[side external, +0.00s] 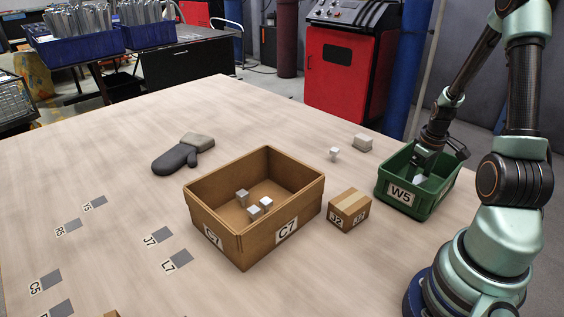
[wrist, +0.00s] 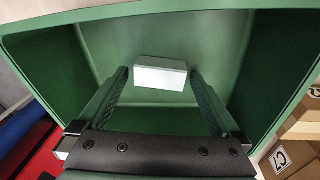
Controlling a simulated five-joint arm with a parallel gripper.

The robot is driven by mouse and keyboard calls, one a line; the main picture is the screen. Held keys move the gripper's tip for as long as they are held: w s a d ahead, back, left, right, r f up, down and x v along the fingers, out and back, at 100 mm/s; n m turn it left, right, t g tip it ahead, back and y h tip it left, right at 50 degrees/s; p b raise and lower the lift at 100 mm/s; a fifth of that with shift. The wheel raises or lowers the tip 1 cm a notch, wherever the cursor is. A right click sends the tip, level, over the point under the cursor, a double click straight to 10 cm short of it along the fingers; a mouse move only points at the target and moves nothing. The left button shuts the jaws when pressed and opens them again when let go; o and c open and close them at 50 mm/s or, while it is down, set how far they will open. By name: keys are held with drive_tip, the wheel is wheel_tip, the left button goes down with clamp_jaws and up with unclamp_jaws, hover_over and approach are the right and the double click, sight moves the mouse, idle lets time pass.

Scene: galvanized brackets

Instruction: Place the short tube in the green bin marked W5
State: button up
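The green bin marked W5 (side external: 401,194) stands at the right of the table; its green inner wall also fills much of the wrist view (wrist: 55,75). My gripper (side external: 424,166) reaches down into the bin. In the wrist view my gripper (wrist: 160,82) has its fingers spread, with a small gap on each side of a pale grey, box-shaped piece (wrist: 161,74), which looks like the short tube. The piece appears to lie inside the bin, beyond the fingertips. In the side view a pale piece (side external: 420,181) shows in the bin under the gripper, partly hidden.
A cardboard box marked C7 (side external: 226,246) holds several small metal pieces. A small carton (side external: 348,211) stands between it and the bin. A small pale piece (side external: 334,154) and a beige block (side external: 362,143) lie behind. A dark mitt (side external: 175,159) lies left.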

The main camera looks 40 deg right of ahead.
sight(418, 183)
wheel_tip(418, 183, up, 12)
drive_tip(key=a, duration=0.1)
drive_tip(key=w+a+r+n+t, duration=0.1)
drive_tip(key=w+a+r, duration=0.2)
drive_tip(key=a, duration=0.3)
drive_tip(key=w+a+r+t, duration=0.1)
drive_tip(key=w+a+r, duration=0.25)
drive_tip(key=a, duration=0.25)
drive_tip(key=a+r+n+t+y, duration=0.1)
drive_tip(key=a+r, duration=0.3)
drive_tip(key=a, duration=1.3)
drive_tip(key=shift+w+a+t, duration=0.15)
drive_tip(key=shift+w+t, duration=0.05)
drive_tip(key=shift+t, duration=0.6)
